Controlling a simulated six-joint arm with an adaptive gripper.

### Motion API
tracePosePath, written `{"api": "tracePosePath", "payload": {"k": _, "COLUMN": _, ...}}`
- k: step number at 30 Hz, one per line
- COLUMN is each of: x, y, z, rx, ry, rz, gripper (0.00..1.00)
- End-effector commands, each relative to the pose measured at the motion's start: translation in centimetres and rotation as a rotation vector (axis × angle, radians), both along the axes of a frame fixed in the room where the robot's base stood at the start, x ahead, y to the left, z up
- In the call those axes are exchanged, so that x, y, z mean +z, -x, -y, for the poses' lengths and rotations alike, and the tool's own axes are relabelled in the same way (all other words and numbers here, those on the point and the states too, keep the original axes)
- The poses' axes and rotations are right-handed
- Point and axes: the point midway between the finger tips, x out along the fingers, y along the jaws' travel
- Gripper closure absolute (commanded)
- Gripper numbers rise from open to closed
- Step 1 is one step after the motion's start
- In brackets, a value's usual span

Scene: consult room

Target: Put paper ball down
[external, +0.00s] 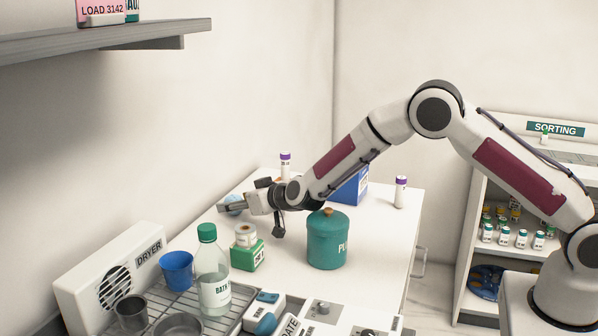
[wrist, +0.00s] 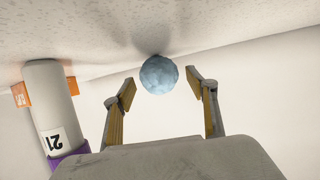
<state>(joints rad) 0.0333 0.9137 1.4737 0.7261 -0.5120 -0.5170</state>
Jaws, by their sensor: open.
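The paper ball is a crumpled light-blue ball. In the wrist view the paper ball (wrist: 159,75) sits just past the fingertips, centred between them. In the external view the paper ball (external: 234,204) is at the far left part of the white table (external: 375,240), partly hidden by my gripper (external: 228,207). In the wrist view my gripper (wrist: 160,92) is open, with a finger on each side of the ball and a gap to both. The ball appears to rest on a pale surface.
A purple-capped white tube (wrist: 50,110) stands close by on the left in the wrist view. A teal canister (external: 328,240), a green box (external: 247,255), a bottle (external: 212,270) and a blue box (external: 352,188) stand around my arm. A wall rises behind the table.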

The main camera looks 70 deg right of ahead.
Motion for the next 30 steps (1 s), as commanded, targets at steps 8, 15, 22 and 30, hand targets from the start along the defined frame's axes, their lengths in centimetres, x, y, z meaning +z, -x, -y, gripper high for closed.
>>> {"api": "tracePosePath", "payload": {"k": 8, "x": 1.2, "y": 0.8, "z": -0.4, "rx": 0.0, "ry": 0.0, "rz": -0.001, "gripper": 0.43}}
{"api": "tracePosePath", "payload": {"k": 15, "x": 2.2, "y": 2.7, "z": -1.2, "rx": 0.001, "ry": 0.0, "rz": 0.001, "gripper": 0.43}}
{"api": "tracePosePath", "payload": {"k": 22, "x": 3.0, "y": 4.5, "z": -1.9, "rx": 0.001, "ry": -0.001, "rz": 0.001, "gripper": 0.43}}
{"api": "tracePosePath", "payload": {"k": 30, "x": 3.7, "y": 6.0, "z": -2.6, "rx": 0.001, "ry": -0.001, "rz": 0.001, "gripper": 0.43}}
